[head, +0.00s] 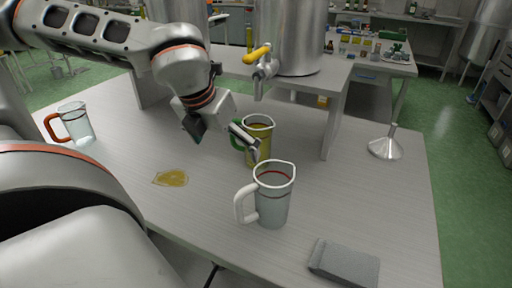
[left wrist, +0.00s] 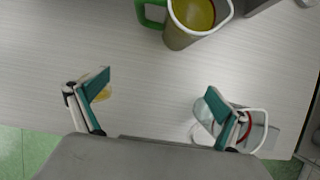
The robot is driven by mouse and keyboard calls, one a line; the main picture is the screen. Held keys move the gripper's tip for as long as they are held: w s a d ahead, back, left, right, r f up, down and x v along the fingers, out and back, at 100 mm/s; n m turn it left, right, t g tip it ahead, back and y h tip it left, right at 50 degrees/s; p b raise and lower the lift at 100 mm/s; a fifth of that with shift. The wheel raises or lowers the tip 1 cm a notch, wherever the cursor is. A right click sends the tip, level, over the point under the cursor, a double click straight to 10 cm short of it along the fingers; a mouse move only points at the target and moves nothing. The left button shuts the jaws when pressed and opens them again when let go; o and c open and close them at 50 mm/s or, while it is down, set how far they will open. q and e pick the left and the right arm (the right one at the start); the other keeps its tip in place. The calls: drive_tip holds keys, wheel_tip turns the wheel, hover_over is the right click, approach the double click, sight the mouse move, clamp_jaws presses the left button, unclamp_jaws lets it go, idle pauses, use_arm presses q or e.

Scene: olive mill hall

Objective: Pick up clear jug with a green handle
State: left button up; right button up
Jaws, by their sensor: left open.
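The clear jug with a green handle (head: 259,151) stands upright on the grey table (head: 345,205), in front of the steel tank. It holds yellow-green oil, and its green handle is on its left side. In the left wrist view the jug (left wrist: 183,38) is at the top, with the green handle (left wrist: 152,13) to the left. My left gripper (head: 219,131) is open and empty, above the table, with one finger overlapping the jug in the head view. In the wrist view its fingertips (left wrist: 157,92) are apart from the jug. My right gripper is not in view.
A jug with a white handle (head: 273,204) stands close in front; a jug with a red-orange handle (head: 78,126) is at the left. An oil puddle (head: 172,178), a folded grey cloth (head: 344,262) and a steel funnel (head: 386,147) lie around. The tank's tap (head: 262,72) hangs above.

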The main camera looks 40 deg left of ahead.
sight(247, 129)
use_arm(q)
drive_tip(key=w+a+b, duration=0.1)
drive_tip(key=w, duration=0.2)
drive_tip(key=w+b, duration=0.2)
drive_tip(key=w, duration=0.1)
drive_tip(key=w+a+b, duration=0.1)
drive_tip(key=w, duration=0.2)
drive_tip(key=shift+w+a+f, duration=0.3)
drive_tip(key=shift+a+f, duration=0.05)
drive_tip(key=shift+w+f, duration=0.2)
drive_tip(key=shift+f, duration=0.05)
drive_tip(key=shift+a+f, duration=0.1)
drive_tip(key=shift+f, duration=0.05)
drive_tip(key=c, duration=1.4)
drive_tip(key=shift+c, duration=0.9)
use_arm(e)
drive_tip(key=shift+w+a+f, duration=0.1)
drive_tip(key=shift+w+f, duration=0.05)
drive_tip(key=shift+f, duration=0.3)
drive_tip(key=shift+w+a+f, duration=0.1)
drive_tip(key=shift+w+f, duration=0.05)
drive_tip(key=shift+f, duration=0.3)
use_arm(q)
drive_tip(key=shift+w, duration=0.1)
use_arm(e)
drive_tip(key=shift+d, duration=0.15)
